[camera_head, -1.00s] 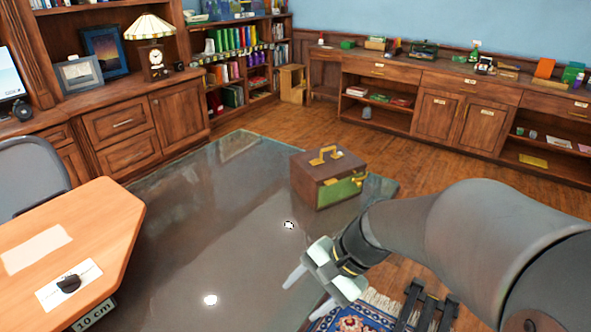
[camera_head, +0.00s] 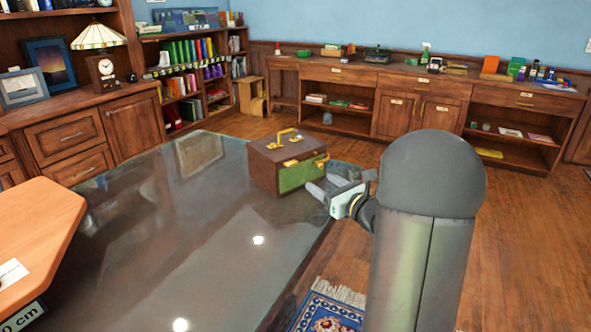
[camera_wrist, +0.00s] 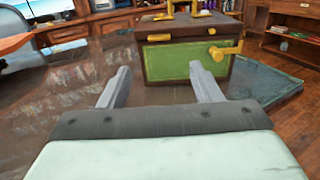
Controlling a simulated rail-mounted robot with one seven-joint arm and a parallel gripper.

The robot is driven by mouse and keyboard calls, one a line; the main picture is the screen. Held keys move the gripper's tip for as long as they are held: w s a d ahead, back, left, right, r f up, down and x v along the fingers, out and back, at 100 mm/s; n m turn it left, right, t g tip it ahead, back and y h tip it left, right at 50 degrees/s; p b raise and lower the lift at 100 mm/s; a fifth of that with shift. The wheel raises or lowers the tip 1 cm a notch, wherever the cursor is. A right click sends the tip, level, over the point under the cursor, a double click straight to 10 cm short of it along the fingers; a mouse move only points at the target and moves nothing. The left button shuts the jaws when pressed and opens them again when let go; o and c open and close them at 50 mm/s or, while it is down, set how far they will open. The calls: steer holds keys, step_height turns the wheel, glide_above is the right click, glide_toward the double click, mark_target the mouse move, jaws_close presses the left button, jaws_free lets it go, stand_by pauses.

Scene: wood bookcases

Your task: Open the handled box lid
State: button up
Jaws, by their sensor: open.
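The handled box (camera_head: 258,170) stands shut on the glass-topped table. It is brown with a green front panel (camera_head: 303,173) and yellow fittings. A yellow handle (camera_head: 285,136) rises from the lid (camera_head: 283,148). The box also shows in the wrist view (camera_wrist: 190,61), with a yellow latch-like piece (camera_wrist: 226,49) sticking out at the upper right of its green front. My gripper (camera_head: 313,188) is open and empty, close in front of the green side. In the wrist view its two fingers (camera_wrist: 163,85) point at the lower part of the green panel. I cannot tell whether they touch it.
The glass table (camera_head: 200,240) is bare around the box, and its right edge runs below my gripper. A wooden desk (camera_head: 35,225) stands at the left. Bookcases and a low cabinet (camera_head: 420,105) line the walls. A patterned rug (camera_head: 330,312) lies on the floor.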

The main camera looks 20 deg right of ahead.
steer(key=x, duration=1.2)
steer(key=shift+w+a, duration=0.1)
